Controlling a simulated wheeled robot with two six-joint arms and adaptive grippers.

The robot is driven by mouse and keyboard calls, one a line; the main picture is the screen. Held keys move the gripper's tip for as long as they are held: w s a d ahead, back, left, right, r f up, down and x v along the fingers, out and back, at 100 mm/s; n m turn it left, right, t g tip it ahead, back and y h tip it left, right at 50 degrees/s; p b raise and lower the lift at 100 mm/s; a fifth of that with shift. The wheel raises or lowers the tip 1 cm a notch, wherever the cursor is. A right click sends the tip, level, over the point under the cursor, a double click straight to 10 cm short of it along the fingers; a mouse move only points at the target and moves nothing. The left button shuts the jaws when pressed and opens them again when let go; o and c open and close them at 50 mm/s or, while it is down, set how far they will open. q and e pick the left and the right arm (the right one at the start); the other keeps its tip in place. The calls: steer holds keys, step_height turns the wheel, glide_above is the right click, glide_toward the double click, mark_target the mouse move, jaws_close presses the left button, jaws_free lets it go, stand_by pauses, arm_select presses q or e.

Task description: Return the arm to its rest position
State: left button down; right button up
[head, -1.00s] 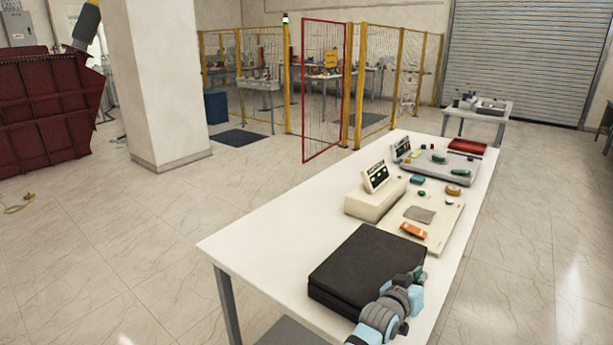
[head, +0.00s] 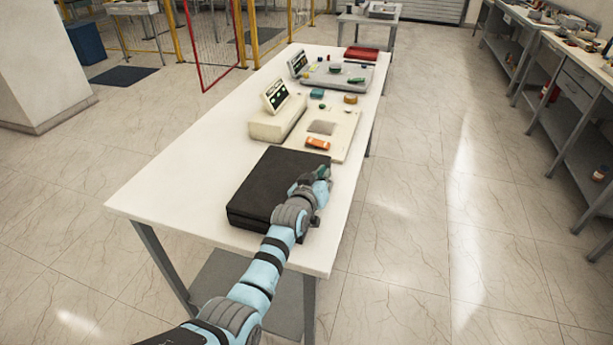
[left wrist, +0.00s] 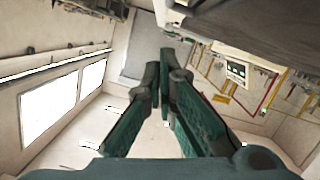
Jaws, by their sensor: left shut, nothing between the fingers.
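My left arm reaches in from the bottom of the head view over the white table (head: 165,185). My left gripper (head: 322,173) is at the front right part of the table, beside the right edge of a closed black case (head: 270,185), with my wrist partly covering the case's right side. Whether it touches the case I cannot tell. In the left wrist view the dark green fingers of the gripper (left wrist: 165,75) are shut with nothing between them. My right gripper is not in view.
Behind the case are a cream device (head: 275,122) with a display, an orange item (head: 317,143), a grey panel (head: 335,76) and a red box (head: 361,53). Workbenches (head: 560,45) stand along the right. The floor (head: 430,210) between is clear.

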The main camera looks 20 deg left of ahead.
arm_select(q)
steer(key=d+p+v, duration=0.1)
steer(key=v, duration=0.9)
steer(key=s+a+f+m+g, duration=0.1)
steer(key=s+a+f+g, duration=0.15)
steer(key=s+f, duration=0.35)
steer(key=s+a+f+m+g, duration=0.1)
steer(key=s+a+f+g, duration=0.2)
steer(key=s, duration=0.6)
steer(key=s+a+f+m+g+y, duration=0.1)
steer(key=s+a+f+g, duration=0.15)
steer(key=s, duration=0.95)
steer(key=s+a+f+m+g+y, duration=0.15)
steer(key=s+g, duration=0.25)
steer(key=s, duration=0.7)
step_height(320, 180, down, 20)
steer(key=a+n+g+b, duration=0.1)
steer(key=b, duration=0.1)
steer(key=s+a+f+g+b, duration=0.1)
steer(key=s+f, duration=1.4)
steer(key=f, duration=0.1)
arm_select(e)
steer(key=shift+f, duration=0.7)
arm_select(q)
steer(key=shift+n, duration=0.25)
